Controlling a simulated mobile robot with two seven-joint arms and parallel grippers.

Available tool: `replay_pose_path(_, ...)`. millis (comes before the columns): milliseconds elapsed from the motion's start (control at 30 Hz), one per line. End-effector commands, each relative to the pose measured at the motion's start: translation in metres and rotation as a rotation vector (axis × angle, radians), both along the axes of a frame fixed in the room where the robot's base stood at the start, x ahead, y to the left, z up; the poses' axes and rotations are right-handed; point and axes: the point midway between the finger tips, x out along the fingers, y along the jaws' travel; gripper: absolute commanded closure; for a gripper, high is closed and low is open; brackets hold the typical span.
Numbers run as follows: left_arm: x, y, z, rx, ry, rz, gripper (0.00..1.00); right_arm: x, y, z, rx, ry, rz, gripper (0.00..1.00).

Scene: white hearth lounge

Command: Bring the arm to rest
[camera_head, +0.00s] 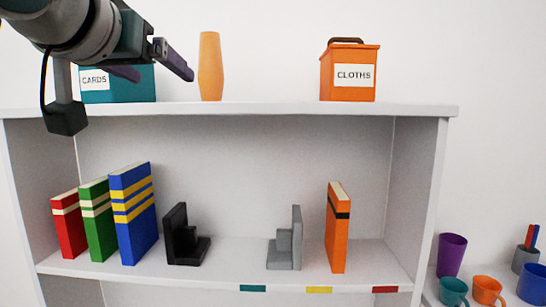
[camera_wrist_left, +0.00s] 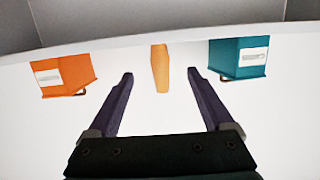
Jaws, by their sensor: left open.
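My left gripper (camera_head: 163,73) comes in at the upper left of the head view, in front of the shelf top. Its two dark fingers are apart with nothing between them. In the left wrist view the open fingers (camera_wrist_left: 160,76) point toward an orange vase (camera_wrist_left: 160,68), which stands beyond the tips. In the head view the vase (camera_head: 210,67) stands on the shelf top just right of the fingers. My arm and gripper partly cover the teal CARDS box (camera_head: 120,93). My right gripper is not in view.
The white shelf (camera_head: 270,108) also bears an orange CLOTHS box (camera_head: 348,88). Below are red (camera_head: 70,230), green (camera_head: 100,228), blue (camera_head: 138,235) and orange (camera_head: 337,235) books, with black (camera_head: 180,240) and grey (camera_head: 290,245) bookends. Cups stand at lower right. The shelf top between vase and CLOTHS box is clear.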

Motion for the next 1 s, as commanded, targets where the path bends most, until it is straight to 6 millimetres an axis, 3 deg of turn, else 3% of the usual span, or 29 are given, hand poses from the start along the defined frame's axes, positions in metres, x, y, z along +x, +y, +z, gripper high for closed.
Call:
replay_pose_path(167,-0.027,0.005,-0.073,0.018,0.152,-0.001,0.15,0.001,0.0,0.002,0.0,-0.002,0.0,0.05)
replay_pose_path(267,-0.054,0.008,-0.125,0.032,0.27,-0.004,0.15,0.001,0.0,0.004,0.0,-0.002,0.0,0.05)
replay_pose_path(400,-0.124,0.013,-0.209,0.06,0.494,-0.018,0.15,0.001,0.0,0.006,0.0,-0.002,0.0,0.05)
replay_pose_path(533,-0.206,0.019,-0.269,0.089,0.71,-0.039,0.15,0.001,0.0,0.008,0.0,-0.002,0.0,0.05)
replay_pose_path(700,-0.297,0.023,-0.308,0.115,0.93,-0.067,0.15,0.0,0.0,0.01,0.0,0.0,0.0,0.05)
replay_pose_path(800,-0.33,0.025,-0.316,0.124,1.007,-0.079,0.15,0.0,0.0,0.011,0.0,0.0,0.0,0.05)
replay_pose_path(1000,-0.335,0.025,-0.317,0.126,1.018,-0.081,0.15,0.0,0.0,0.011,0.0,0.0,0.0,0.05)
